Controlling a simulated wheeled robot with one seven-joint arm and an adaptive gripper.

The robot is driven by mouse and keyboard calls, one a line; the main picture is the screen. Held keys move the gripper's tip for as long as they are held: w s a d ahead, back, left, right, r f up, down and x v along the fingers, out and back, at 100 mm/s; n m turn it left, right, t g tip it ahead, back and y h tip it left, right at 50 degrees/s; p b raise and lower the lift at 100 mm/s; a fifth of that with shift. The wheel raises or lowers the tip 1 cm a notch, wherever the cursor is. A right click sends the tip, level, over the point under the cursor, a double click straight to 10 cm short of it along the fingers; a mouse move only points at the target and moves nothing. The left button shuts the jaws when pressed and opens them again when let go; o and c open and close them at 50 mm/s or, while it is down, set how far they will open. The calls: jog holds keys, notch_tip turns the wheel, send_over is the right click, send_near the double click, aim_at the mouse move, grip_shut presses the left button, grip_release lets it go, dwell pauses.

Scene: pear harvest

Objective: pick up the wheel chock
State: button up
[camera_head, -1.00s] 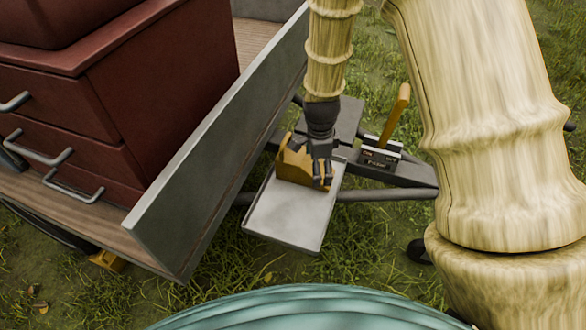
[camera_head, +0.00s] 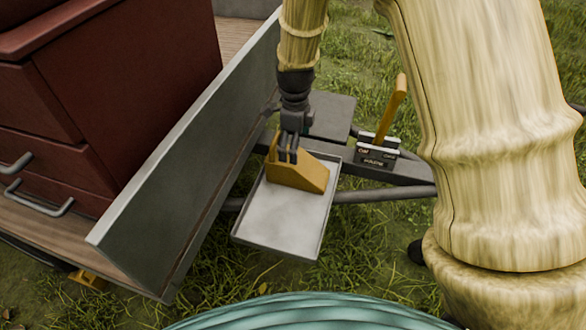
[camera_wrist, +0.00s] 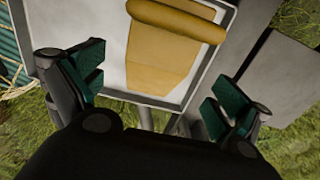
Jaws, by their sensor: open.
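The yellow wheel chock (camera_head: 300,175) is a wedge lying on a shallow grey metal tray (camera_head: 285,215) beside the trailer. My gripper (camera_head: 288,155) is at the chock's upper left end in the head view, its dark fingers in front of part of it. In the wrist view the chock (camera_wrist: 160,60) shows beyond the fingers, with a rounded bar across its top. My gripper (camera_wrist: 160,95) is open there, its green-padded fingers wide apart, one to each side and short of the chock. From these views I cannot tell whether any finger touches it.
The trailer's grey side panel (camera_head: 190,165) rises left of the tray, with a red drawer cabinet (camera_head: 130,90) behind it. A yellow lever (camera_head: 393,105) on a labelled box (camera_head: 376,155) stands to the right. A grey plate (camera_head: 330,115) lies behind the tray.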

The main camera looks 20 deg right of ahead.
aim_at(299, 161)
jog(key=shift+w+a+f+b, duration=0.15)
jog(key=shift+f+b, duration=0.35)
jog(key=shift+f, duration=0.85)
jog(key=shift+s+a+f+b, duration=0.1)
jog(key=shift+f+b, duration=0.35)
jog(key=shift+f, duration=0.85)
jog(key=shift+c, duration=0.2)
jog(key=shift+r, duration=0.1)
jog(key=c, duration=1.4)
